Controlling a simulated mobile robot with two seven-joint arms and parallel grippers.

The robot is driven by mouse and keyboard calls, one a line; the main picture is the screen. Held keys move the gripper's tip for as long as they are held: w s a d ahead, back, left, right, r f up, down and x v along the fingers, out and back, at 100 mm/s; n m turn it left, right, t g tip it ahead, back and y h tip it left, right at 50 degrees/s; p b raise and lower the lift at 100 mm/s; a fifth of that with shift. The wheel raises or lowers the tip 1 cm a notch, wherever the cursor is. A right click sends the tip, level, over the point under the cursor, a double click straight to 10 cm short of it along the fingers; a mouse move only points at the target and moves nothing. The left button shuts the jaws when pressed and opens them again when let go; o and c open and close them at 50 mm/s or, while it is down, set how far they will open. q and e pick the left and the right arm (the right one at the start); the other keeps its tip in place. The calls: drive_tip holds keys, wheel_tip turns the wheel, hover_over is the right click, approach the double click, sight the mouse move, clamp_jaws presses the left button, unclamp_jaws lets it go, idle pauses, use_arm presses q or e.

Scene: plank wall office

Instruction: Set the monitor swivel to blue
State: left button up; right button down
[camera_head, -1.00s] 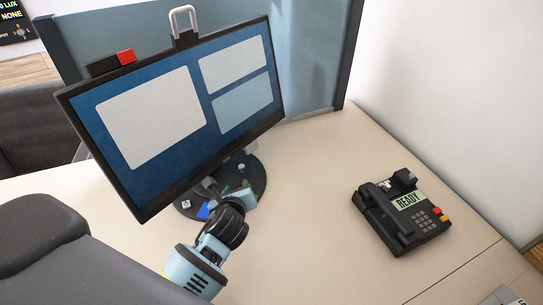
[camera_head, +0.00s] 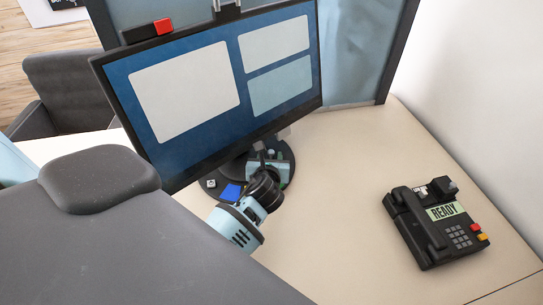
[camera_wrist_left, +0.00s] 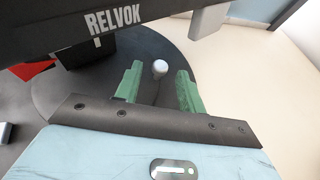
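The lower edge of the monitor (camera_wrist_left: 190,8) crosses the top of the left wrist view, and a red patch (camera_wrist_left: 35,68) shows at left. My left gripper (camera_head: 268,160) is low over the base, below the screen. In the left wrist view its green fingers (camera_wrist_left: 158,85) are open, with a white-topped peg (camera_wrist_left: 160,68) between and just beyond their tips. My right gripper is out of view.
A black desk phone (camera_head: 437,225) showing READY sits at the right. A dark chair (camera_head: 75,90) stands at the far left. A blue partition (camera_head: 355,55) is behind the monitor. The desk (camera_head: 350,180) is clear between monitor and phone.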

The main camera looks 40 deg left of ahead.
use_arm(q)
drive_tip(key=shift+w+a+f, duration=0.25)
drive_tip(key=shift+w+a, duration=0.1)
drive_tip(key=shift+w, duration=0.2)
clamp_jaws()
